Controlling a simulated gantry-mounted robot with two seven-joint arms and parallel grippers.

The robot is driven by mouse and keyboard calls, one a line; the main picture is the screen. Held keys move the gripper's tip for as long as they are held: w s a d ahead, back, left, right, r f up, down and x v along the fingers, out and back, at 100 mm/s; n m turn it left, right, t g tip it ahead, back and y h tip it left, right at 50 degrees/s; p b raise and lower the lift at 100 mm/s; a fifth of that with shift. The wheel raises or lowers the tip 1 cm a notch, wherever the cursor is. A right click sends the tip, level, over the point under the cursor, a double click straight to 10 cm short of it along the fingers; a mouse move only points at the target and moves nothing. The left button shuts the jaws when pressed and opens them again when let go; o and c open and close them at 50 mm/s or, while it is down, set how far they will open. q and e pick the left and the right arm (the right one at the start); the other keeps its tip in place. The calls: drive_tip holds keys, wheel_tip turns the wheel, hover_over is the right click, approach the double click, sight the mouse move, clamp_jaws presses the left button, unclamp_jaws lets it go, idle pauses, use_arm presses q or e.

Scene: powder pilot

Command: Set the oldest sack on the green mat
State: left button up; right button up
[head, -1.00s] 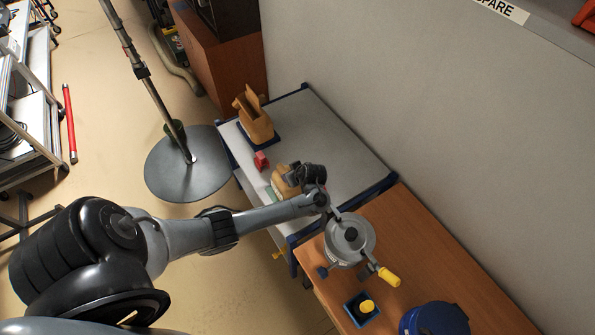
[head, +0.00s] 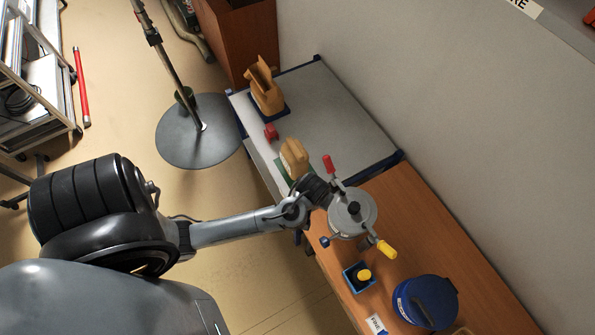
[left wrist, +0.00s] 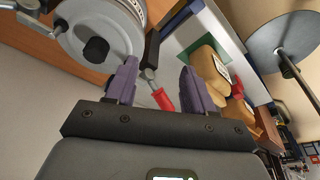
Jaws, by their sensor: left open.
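A tan sack (head: 294,153) stands on the green mat (head: 281,170) at the near edge of the grey bench. In the left wrist view this sack (left wrist: 207,66) shows a white label, with the green mat (left wrist: 190,42) at its base. A second tan sack (head: 264,92) with a raised, open-looking top stands on a blue mat (head: 284,112) farther back. My left gripper (head: 317,188) is beside the first sack, on its right, apart from it. Its fingers (left wrist: 158,85) are open and empty. The sacks' dates cannot be read. My right gripper is not in view.
A round metal device (head: 352,212) with red and yellow handles stands close to my left gripper on the wooden table. A yellow button in a blue box (head: 360,276) and a blue tub (head: 425,302) are nearer. A red object (head: 270,132) lies between the sacks.

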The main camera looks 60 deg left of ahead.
use_arm(q)
drive_tip(key=s+d+r+m, duration=0.2)
drive_tip(key=s+r+m, duration=0.2)
drive_tip(key=s+r, duration=0.1)
drive_tip(key=s+d+r+m+t+h, duration=0.1)
drive_tip(key=s+d+r+m, duration=0.2)
drive_tip(key=s+r+m, duration=0.1)
wheel_tip(320, 180, up, 2)
drive_tip(key=shift+s+d+r+h, duration=0.25)
drive_tip(key=shift+s+h, duration=0.05)
drive_tip(key=shift+s, duration=0.4)
